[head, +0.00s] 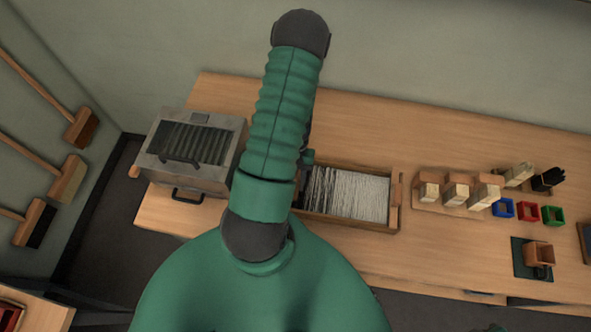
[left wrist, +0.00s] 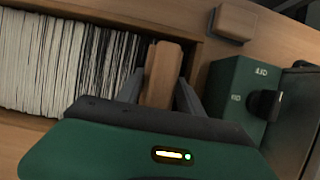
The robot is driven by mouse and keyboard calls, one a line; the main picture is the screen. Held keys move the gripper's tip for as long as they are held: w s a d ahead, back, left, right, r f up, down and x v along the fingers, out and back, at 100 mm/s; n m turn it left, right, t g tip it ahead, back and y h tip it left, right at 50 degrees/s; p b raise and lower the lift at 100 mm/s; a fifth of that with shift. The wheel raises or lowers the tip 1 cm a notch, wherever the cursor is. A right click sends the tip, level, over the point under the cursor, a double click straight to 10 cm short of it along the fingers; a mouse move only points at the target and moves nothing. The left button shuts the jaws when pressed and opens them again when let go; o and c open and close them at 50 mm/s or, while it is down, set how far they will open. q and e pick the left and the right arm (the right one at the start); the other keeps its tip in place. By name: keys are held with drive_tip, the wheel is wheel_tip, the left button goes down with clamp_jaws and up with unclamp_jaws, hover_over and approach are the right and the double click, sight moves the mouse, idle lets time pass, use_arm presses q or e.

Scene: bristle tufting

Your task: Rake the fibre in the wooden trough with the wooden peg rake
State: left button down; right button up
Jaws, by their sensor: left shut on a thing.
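The wooden trough (head: 347,224) lies on the bench, right of my arm in the head view. Its fibre (head: 345,192), mostly white with dark strands near the left end, fills the visible part. In the left wrist view the fibre (left wrist: 60,58) is at the upper left, inside the trough wall (left wrist: 130,12). My left gripper (left wrist: 160,95) is shut on a wooden piece, apparently the peg rake (left wrist: 163,68), beside the dark-streaked end of the fibre. Its pegs are hidden, so I cannot tell whether they touch the fibre. My arm hides most of this gripper in the head view.
A metal box with a slatted top (head: 188,142) stands left of the trough. A green box with a dark knob (left wrist: 240,85) is close right of my left gripper. Bristle blocks (head: 456,194), small coloured trays (head: 527,212) and a wooden piece on a dark mat (head: 539,253) are farther right.

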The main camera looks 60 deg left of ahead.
use_arm(q)
drive_tip(key=shift+s+a, duration=0.2)
drive_tip(key=shift+s, duration=0.15)
